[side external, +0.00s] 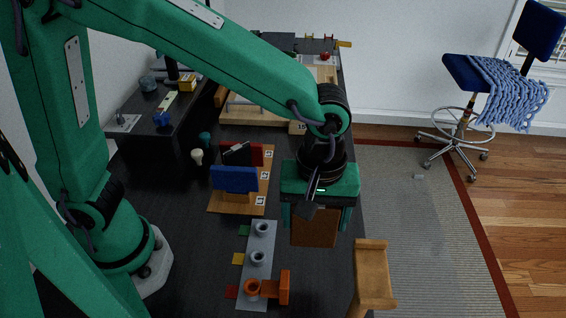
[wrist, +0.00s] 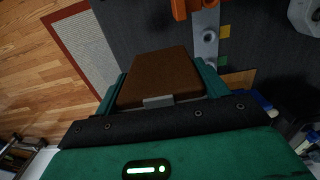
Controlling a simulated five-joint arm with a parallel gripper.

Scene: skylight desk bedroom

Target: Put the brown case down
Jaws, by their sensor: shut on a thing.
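The brown case (side external: 315,228) is a flat, boxy block hanging below my gripper (side external: 319,212) at the right edge of the dark desk in the side view. In the wrist view the brown case (wrist: 160,75) lies between the two green fingers of my gripper (wrist: 162,88), with a small grey clasp-like piece on its near edge. My gripper is shut on it. In the side view the case appears raised, but its exact height above the desk cannot be told.
A wooden stand (side external: 372,275) is at the front right. A grey plate with round sockets (side external: 259,240) and an orange piece (side external: 283,287) stand left of it. A wooden rack (side external: 228,207) holds blue, red and black items. Shelves and boxes fill the back.

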